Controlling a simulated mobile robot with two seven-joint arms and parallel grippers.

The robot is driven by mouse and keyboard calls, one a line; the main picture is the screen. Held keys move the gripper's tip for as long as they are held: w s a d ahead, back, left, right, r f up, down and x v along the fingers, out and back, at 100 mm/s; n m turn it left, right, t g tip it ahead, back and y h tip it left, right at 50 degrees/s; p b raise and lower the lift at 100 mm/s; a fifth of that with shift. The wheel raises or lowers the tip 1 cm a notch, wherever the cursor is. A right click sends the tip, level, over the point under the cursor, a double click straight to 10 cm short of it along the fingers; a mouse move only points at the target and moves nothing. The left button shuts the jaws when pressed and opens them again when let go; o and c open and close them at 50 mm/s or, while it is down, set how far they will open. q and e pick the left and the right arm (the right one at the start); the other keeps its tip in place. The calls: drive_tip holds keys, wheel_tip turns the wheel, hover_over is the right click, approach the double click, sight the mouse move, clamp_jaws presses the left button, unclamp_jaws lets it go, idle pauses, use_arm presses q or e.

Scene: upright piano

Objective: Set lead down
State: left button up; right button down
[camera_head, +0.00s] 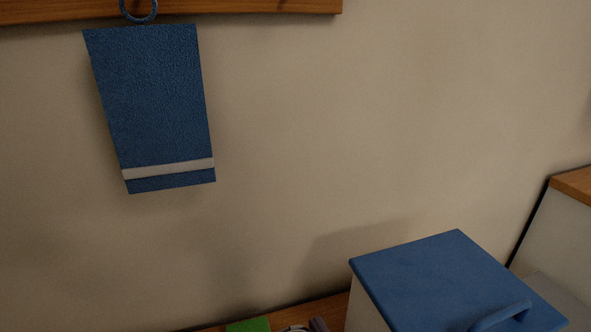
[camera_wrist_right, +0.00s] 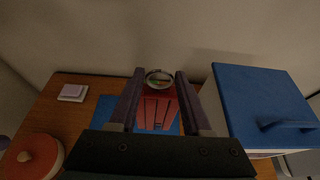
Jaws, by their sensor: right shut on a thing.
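In the right wrist view, my right gripper (camera_wrist_right: 160,76) has its two dark fingers on either side of a small round, ring-like coil, which looks like the lead (camera_wrist_right: 158,74). The fingers are shut on it. A red piece with dark lines (camera_wrist_right: 158,108) shows between the fingers below the coil; I cannot tell what it is. A blue flat patch (camera_wrist_right: 104,112) shows on the wooden surface (camera_wrist_right: 50,108) under the gripper. My left gripper is not in view.
A white box with a blue handled lid (camera_wrist_right: 262,95) stands close on the right; its lid also shows in the head view (camera_head: 440,270). A pale square block (camera_wrist_right: 72,92) and a round orange-topped thing (camera_wrist_right: 38,155) are left. A blue towel (camera_head: 150,100) hangs on the wall.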

use_arm(q)
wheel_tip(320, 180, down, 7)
drive_tip(key=b, duration=0.5)
drive_tip(key=shift+b, duration=0.3)
use_arm(e)
wheel_tip(320, 180, down, 11)
drive_tip(key=shift+r, duration=0.2)
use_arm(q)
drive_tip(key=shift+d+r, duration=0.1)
use_arm(e)
drive_tip(key=shift+f, duration=0.15)
drive_tip(key=shift+c, duration=1.8)
unclamp_jaws()
